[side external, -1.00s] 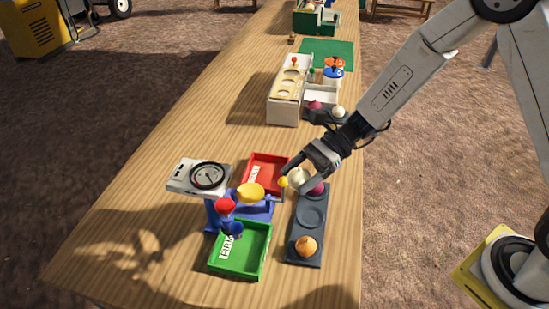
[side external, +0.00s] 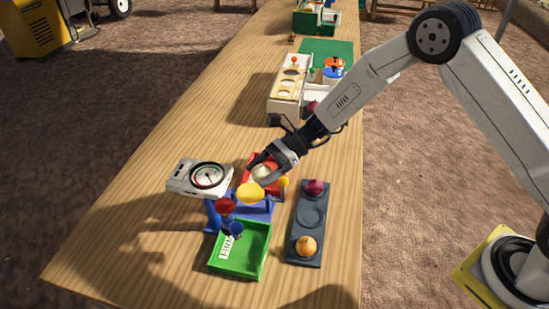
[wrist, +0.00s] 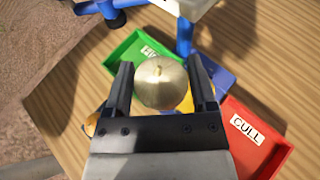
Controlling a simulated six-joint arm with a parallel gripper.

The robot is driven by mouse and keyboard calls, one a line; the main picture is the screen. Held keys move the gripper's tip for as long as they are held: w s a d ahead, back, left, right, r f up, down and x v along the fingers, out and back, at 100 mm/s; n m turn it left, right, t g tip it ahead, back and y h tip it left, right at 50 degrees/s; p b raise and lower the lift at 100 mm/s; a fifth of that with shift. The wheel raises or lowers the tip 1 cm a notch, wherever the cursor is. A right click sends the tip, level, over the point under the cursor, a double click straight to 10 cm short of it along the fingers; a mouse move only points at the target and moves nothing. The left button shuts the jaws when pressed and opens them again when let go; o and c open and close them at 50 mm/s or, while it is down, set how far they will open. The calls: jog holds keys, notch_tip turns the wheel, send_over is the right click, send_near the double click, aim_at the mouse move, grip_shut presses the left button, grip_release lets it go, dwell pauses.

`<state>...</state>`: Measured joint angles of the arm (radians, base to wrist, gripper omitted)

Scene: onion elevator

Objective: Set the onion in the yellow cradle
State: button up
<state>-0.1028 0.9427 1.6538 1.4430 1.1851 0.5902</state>
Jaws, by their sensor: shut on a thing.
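A pale white onion (side external: 262,172) is held between the fingers of my gripper (side external: 263,164), raised above the station. In the wrist view the onion (wrist: 160,84) sits between the two dark fingers of my gripper (wrist: 161,76), one on each side. The yellow cradle (side external: 250,193) is on the blue stand (side external: 262,210), just in front of and below the onion in the side view. In the wrist view the onion mostly hides the yellow cradle (wrist: 187,104); only part shows beside it.
A red CULL tray (side external: 277,183) lies behind the stand and a green FIRM tray (side external: 255,246) in front. A dial gauge (side external: 207,175) stands left. A dark holder (side external: 311,217) at right bears a purple onion (side external: 314,187) and an orange onion (side external: 306,246).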

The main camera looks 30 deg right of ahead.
send_over(251, 194)
jog(key=shift+s+f, duration=0.2)
jog(key=shift+f, duration=2.05)
jog(key=shift+w+f, duration=0.1)
jog(key=shift+w+f, duration=0.15)
jog(key=shift+a+f, duration=0.1)
jog(key=shift+f, duration=1.45)
jog(key=shift+f, duration=0.1)
jog(key=o, duration=1.2)
